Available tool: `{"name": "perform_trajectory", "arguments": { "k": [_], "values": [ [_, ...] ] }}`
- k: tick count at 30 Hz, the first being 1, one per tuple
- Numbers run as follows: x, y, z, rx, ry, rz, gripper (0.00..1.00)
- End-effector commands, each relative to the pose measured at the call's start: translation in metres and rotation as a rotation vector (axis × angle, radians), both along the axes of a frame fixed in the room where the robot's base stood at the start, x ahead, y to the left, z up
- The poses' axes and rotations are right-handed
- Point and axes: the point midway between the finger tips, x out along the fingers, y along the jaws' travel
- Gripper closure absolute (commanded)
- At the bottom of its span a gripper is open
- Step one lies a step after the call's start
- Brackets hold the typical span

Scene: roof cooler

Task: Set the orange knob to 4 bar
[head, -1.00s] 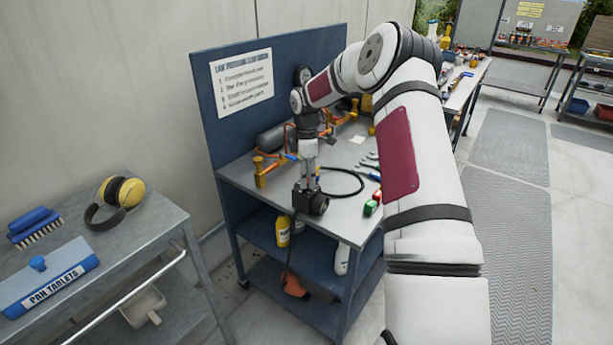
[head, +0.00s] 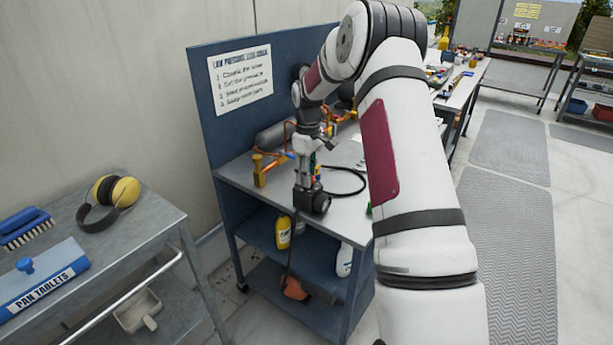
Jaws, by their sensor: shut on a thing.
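A black regulator-like body (head: 316,203) with a round face stands at the front edge of the blue bench's grey top. My gripper (head: 304,185) points straight down onto the top of this body and is shut. The orange knob does not show; my gripper covers the place on top of the body, and its fingers appear closed around the knob there. The knob's setting and any bar marks cannot be read from here. A dark hose hangs from the body to an orange item (head: 295,289) below.
Orange-brown pipework with a brass-coloured post (head: 259,171) stands behind and left of my gripper. A black cable (head: 360,185) loops to its right. A sign (head: 241,80) is on the back panel. My arm hides the bench's right part. A cart with yellow earmuffs (head: 122,191) stands left.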

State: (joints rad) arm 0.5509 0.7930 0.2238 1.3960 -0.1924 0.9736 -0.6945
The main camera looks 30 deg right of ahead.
Motion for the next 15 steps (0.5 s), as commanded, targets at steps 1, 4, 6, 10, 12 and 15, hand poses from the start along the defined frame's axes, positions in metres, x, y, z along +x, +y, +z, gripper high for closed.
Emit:
{"name": "perform_trajectory", "arguments": {
  "k": [1,4,6,10,12,15],
  "values": [
    [0.0008,0.0005,-0.0016,-0.001,0.001,-0.041,0.96],
    [0.0007,0.0005,-0.0016,-0.001,0.001,-0.137,0.96],
    [0.0007,0.0004,-0.0014,-0.001,0.001,-0.203,0.96],
    [0.0008,0.0007,-0.0016,0.0,0.001,-0.326,0.96],
    [0.0007,0.0004,-0.0015,0.0,0.001,-0.394,0.96],
    [0.0006,0.0005,-0.0013,-0.001,0.001,-0.488,0.96]
  ]
}}
